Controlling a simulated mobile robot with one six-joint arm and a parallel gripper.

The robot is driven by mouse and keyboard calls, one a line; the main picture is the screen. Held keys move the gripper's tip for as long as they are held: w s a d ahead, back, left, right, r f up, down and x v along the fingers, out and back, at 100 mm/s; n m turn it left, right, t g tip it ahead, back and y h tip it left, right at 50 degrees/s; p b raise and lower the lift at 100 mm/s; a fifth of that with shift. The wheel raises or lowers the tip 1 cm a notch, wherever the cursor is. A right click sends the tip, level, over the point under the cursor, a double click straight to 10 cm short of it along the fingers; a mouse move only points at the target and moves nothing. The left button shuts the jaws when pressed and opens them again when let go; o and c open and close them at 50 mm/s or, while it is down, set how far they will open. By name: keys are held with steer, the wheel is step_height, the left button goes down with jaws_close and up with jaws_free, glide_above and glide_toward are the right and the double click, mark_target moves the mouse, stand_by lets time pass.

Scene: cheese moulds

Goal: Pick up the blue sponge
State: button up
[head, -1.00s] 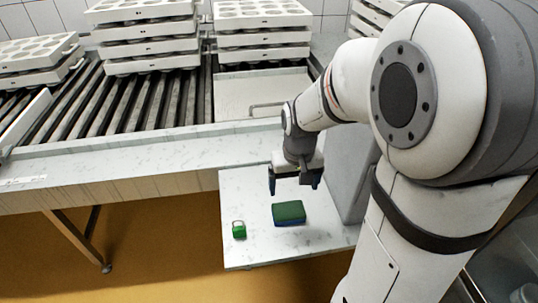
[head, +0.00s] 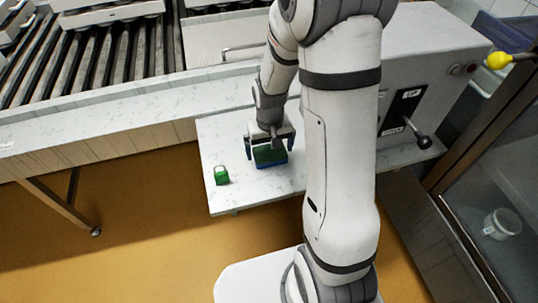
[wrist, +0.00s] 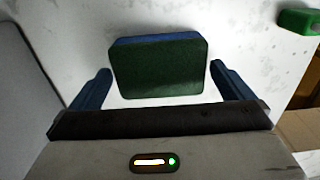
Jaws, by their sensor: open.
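The blue sponge (head: 271,158) lies flat on a white marbled shelf (head: 222,140). It has a dark green top and a blue lower layer. In the wrist view the sponge (wrist: 158,70) sits between the two blue fingers, with a gap on each side. My gripper (head: 269,153) points down over the sponge, open, one finger to either side. It also shows in the wrist view (wrist: 160,80), empty. Part of the sponge is hidden behind my gripper in the head view.
A small green padlock-like object (head: 221,175) stands on the shelf left of the sponge. A grey machine box (head: 425,75) with a black-knobbed lever stands to the right. The conveyor table (head: 100,110) with stacked white moulds (head: 110,12) is behind.

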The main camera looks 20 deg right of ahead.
mark_target(270, 151)
steer(key=c, duration=0.8)
steer(key=shift+r, duration=0.1)
step_height(270, 151, up, 10)
steer(key=p, duration=0.1)
steer(key=o, duration=0.4)
steer(key=c, duration=0.3)
steer(key=shift+s, duration=0.1)
